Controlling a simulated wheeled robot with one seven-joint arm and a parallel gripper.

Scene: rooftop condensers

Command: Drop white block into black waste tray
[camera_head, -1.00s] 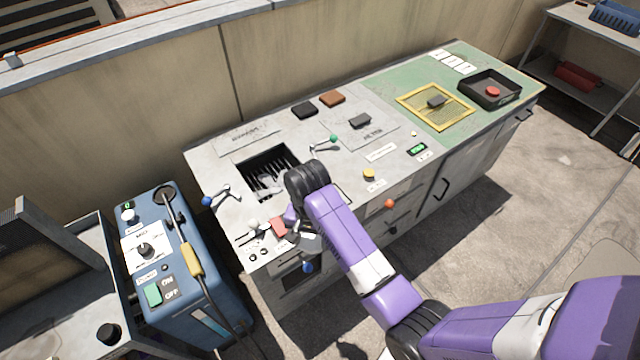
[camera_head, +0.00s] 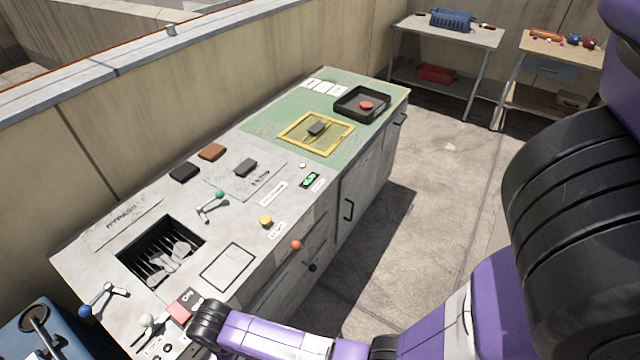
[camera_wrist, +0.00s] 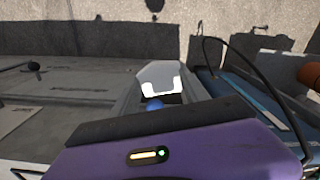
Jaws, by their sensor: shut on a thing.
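The black waste tray (camera_head: 346,101) stands at the far right end of the bench, on its green part. A red round thing lies in it. My gripper (camera_wrist: 158,98) is low at the bench's front left, far from the tray; in the head view it is mostly hidden behind my wrist. A pale white piece (camera_wrist: 160,76), which looks like the white block, shows at the jaws in the wrist view. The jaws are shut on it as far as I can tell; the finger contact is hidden.
A blue cabinet with a cable (camera_wrist: 240,70) is close on the right in the wrist view. Open floor lies in front.

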